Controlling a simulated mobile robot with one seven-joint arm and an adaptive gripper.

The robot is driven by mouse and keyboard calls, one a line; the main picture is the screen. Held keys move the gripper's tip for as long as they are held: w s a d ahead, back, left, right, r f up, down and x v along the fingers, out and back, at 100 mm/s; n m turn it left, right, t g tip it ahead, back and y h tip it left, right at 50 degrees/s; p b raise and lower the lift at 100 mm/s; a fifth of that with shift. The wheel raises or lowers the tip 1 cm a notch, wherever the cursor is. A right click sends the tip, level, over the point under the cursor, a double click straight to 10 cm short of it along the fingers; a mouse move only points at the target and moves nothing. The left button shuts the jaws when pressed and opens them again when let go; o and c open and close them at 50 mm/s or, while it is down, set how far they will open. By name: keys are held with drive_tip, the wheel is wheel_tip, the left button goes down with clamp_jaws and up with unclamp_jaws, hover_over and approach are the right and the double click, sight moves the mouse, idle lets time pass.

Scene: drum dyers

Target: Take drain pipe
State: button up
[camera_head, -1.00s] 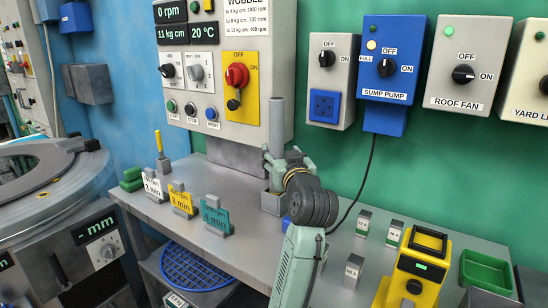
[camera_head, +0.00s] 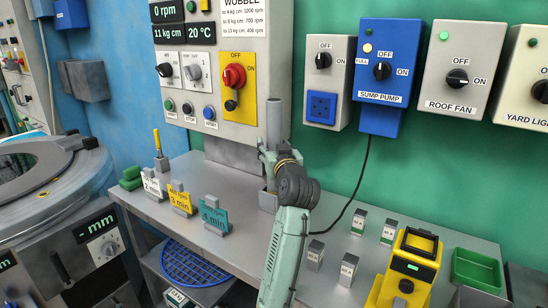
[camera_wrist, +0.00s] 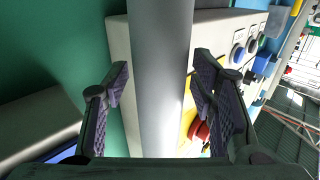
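The drain pipe is a plain grey upright cylinder (camera_head: 274,122) in front of the control panel's lower right edge. Its lower end stands in a grey holder (camera_head: 268,200) on the bench, partly hidden by my arm. My gripper (camera_head: 268,156) reaches to the pipe from the front right. In the wrist view the pipe (camera_wrist: 162,120) runs top to bottom between the two dark ridged fingers of my gripper (camera_wrist: 160,82). The fingers stand apart on either side, with a gap at the left one, so it looks open around the pipe.
The control panel (camera_head: 210,125) is close behind the pipe. Labelled time cards (camera_head: 213,216) stand left on the bench. Small grey blocks, a yellow device (camera_head: 408,268) and a green tray (camera_head: 476,270) are right. Switch boxes hang on the green wall. A drum machine is far left.

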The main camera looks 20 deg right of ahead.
drive_tip(key=c, duration=1.1)
drive_tip(key=shift+r, duration=0.15)
